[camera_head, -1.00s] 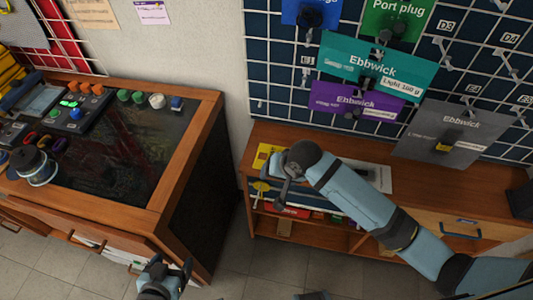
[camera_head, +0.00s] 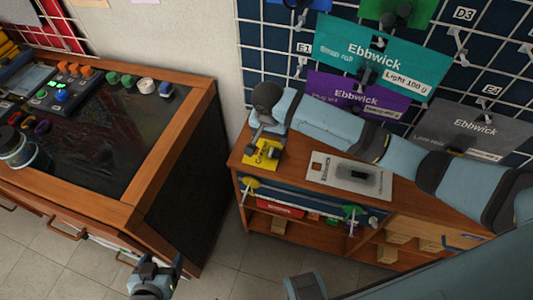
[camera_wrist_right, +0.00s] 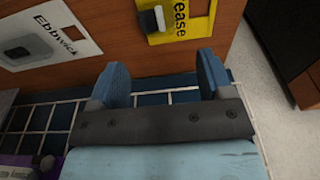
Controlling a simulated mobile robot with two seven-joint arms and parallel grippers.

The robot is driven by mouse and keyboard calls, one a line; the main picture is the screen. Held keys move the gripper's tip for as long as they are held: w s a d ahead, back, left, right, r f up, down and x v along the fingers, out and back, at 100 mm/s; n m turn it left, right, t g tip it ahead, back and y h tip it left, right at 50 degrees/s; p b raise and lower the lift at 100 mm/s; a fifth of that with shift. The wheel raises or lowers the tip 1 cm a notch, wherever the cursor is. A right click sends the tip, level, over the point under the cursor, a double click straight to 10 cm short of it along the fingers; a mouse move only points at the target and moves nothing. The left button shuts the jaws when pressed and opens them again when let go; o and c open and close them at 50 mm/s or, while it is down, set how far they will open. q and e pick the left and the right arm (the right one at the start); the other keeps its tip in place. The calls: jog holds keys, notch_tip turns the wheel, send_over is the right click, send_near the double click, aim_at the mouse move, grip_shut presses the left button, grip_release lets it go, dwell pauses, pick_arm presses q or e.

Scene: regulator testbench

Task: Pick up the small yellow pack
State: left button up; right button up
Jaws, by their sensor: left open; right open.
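The small yellow pack (camera_head: 262,154) lies flat near the left end of the wooden bench top, with printed lettering and a dark hook-like piece on it. In the right wrist view the yellow pack (camera_wrist_right: 188,27) is cut off by the top edge, with "ease" readable and a black-and-white piece at its left. My right gripper (camera_head: 263,135) is close to the pack and partly covers it. In the wrist view the right gripper (camera_wrist_right: 162,62) is open and empty, its fingers apart from the pack. My left gripper (camera_head: 156,263) is open and empty above the floor.
A white Ebbwick card (camera_head: 347,175) lies right of the pack. A wire grid with teal (camera_head: 378,55) and purple (camera_head: 355,98) cards stands behind. A control desk (camera_head: 90,130) is at left. Bins and drawers sit below the bench top (camera_head: 315,200).

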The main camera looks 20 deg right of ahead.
aim_at(271, 151)
jog(key=f, duration=0.6)
jog(key=w+f, duration=0.1)
jog(key=f, duration=0.2)
jog(key=shift+d+f+b, duration=0.1)
jog(key=shift+d+b, duration=0.25)
jog(key=shift+b, duration=0.05)
jog(key=shift+c, duration=0.4)
jog(key=c, duration=0.9)
